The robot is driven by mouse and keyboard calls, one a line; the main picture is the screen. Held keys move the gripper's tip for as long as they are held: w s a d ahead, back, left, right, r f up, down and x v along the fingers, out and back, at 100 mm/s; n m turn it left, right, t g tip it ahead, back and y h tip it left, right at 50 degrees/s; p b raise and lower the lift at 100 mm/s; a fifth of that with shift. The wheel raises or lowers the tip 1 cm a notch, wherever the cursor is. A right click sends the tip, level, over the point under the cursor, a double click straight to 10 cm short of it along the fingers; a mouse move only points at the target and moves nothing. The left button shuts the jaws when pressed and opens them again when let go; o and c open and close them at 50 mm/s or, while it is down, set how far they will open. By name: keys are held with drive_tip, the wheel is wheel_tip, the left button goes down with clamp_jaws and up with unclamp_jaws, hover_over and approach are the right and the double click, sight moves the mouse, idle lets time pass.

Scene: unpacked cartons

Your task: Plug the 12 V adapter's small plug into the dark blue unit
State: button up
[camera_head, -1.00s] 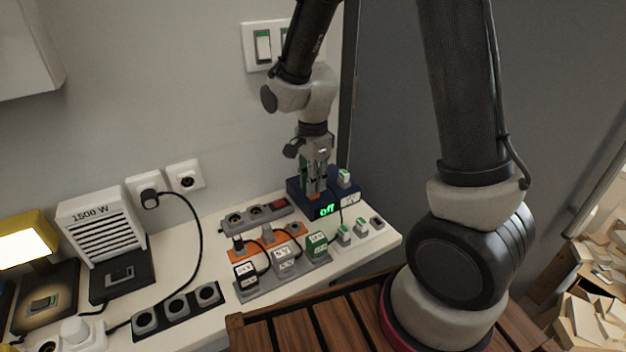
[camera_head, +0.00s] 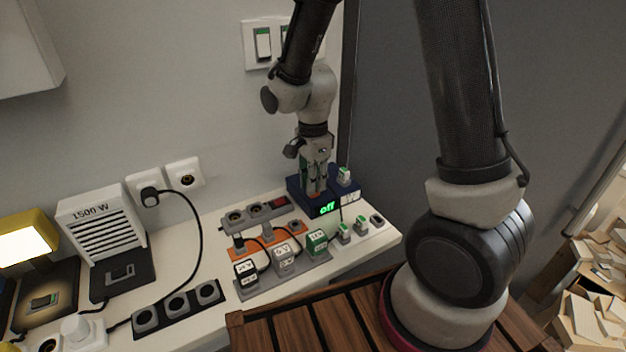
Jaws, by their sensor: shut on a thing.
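The dark blue unit (camera_head: 299,197) stands at the back right of the white counter, its green display reading "off". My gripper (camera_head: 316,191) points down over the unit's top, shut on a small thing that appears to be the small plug. The fingers mostly hide it, and I cannot tell whether it is seated in a socket. Three adapters stand in a row in front: a white one with a black band (camera_head: 245,273), a grey-white one (camera_head: 283,260) and a green one (camera_head: 317,243). Their labels are too small to read surely. A thin dark cable runs down by the unit's front.
An orange strip (camera_head: 243,254) with plugs lies behind the adapters, and a grey socket strip (camera_head: 234,222) behind that. Small green-and-white switches (camera_head: 361,226) are at the right edge. A heater (camera_head: 101,228) and black socket strip (camera_head: 148,321) are to the left.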

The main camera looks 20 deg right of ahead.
drive_tip(key=o, duration=0.9)
drive_tip(key=shift+r, duration=0.1)
wheel_tip(320, 180, up, 12)
drive_tip(key=s+d+r+n+t, duration=0.1)
drive_tip(key=s+d+r+n, duration=0.2)
drive_tip(key=s+d+n, duration=0.2)
drive_tip(key=s+d+r+n+t, duration=0.2)
drive_tip(key=s+d+r+n, duration=0.2)
drive_tip(key=s, duration=0.3)
drive_tip(key=s+d+r+n+t, duration=0.1)
drive_tip(key=s+d+r+n, duration=0.2)
drive_tip(key=s+d+n, duration=0.3)
drive_tip(key=shift+r+n, duration=0.25)
drive_tip(key=shift+n, duration=0.15)
